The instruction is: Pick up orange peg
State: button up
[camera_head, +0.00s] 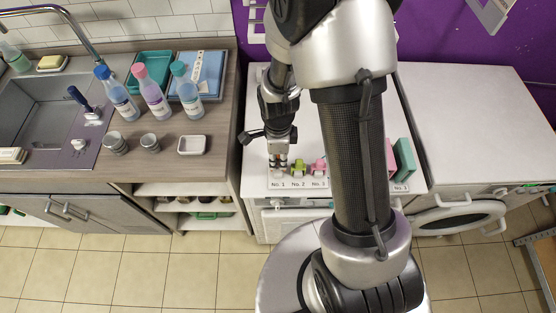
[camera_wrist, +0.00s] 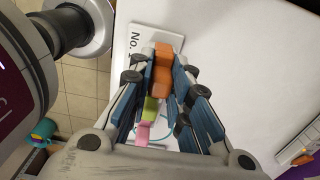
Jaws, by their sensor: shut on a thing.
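The orange peg (camera_wrist: 162,68) shows in the wrist view between the blue-lined fingers of my gripper (camera_wrist: 163,82), which is shut on it. In the head view my gripper (camera_head: 278,162) points down over the "No. 1" end of the labelled strip (camera_head: 284,185) on the white worktop. The orange peg cannot be made out there, hidden by the fingers. The wrist view does not show clearly whether the peg is clear of the surface.
A green piece (camera_head: 298,168) and a pink piece (camera_head: 318,167) stand just right of my gripper, near "No. 2" and "No. 3". A pink block and a green block (camera_head: 404,158) stand farther right, partly behind my arm. Bottles (camera_head: 153,92) stand on the left counter.

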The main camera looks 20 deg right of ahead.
notch_tip(320, 180, up, 17)
jog(key=p, duration=0.4)
jog(key=shift+o, duration=1.1)
grip_shut()
jog(key=shift+r, duration=0.15)
